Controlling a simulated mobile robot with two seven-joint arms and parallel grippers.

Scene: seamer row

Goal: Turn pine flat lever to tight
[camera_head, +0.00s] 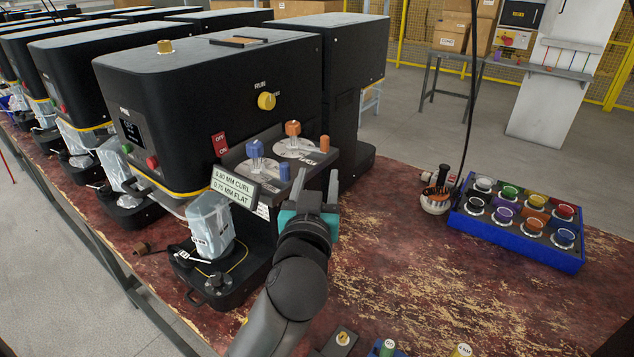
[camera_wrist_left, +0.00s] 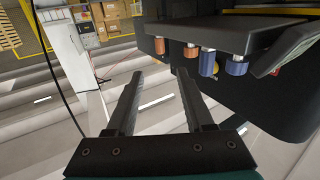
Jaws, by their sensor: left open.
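The nearest black seamer (camera_head: 190,90) carries a sloping panel with a blue knob (camera_head: 254,148) on the left and an orange knob (camera_head: 292,128) on the right, each on a pale dial. A blue peg (camera_head: 285,172) and an orange peg (camera_head: 324,143) stick out at the panel's front edge. The small panel lettering is hard to read; I cannot tell which lever is the flat one. My left gripper (camera_head: 315,180) is open and empty, just in front of the panel. In the left wrist view its fingers (camera_wrist_left: 158,75) are apart, below and left of the pegs (camera_wrist_left: 208,62).
A sign (camera_head: 234,187) reading 0.90 MM CURL, 0.70 MM FLAT stands left of the panel. A blue tray (camera_head: 520,230) of coloured knobs lies right. The worn red tabletop (camera_head: 430,290) between is mostly clear.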

